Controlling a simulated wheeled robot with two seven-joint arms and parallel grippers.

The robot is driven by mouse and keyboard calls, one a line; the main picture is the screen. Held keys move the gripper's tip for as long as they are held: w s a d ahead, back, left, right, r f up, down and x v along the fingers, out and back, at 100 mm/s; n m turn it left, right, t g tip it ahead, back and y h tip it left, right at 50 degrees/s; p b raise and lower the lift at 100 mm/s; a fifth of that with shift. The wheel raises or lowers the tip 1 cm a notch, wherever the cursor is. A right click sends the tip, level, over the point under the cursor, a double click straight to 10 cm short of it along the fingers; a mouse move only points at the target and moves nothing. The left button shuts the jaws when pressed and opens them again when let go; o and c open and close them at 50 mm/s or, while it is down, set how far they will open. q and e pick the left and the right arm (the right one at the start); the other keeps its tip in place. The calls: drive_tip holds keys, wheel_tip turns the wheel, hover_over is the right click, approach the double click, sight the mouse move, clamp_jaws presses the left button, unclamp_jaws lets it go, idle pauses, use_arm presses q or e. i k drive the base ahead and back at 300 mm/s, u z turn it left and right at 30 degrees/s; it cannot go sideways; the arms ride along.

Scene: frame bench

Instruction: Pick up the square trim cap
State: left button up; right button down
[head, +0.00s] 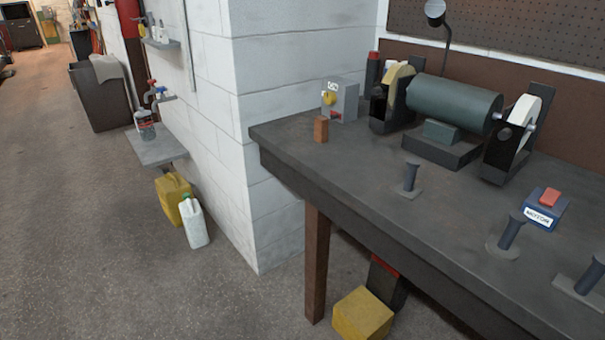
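Three grey caps with slanted post handles stand on the dark workbench (330,160) at the right. The nearest cap (582,288) has a flat, straight-edged base that looks square or rectangular, near the right edge of the picture. The middle cap (507,236) has a round base. The farthest cap (409,182) has a small base that looks angular, but its exact shape is hard to tell. I cannot tell for certain which one is the square trim cap. Neither of my grippers is in view.
A bench grinder (455,105) stands at the back of the bench. Yellow box (362,315) below. Open floor (90,220) lies left.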

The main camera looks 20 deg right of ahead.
sight(406, 190)
drive_tip(key=u, duration=0.85)
drive_tip(key=i, duration=1.25)
drive_tip(key=z, duration=3.6)
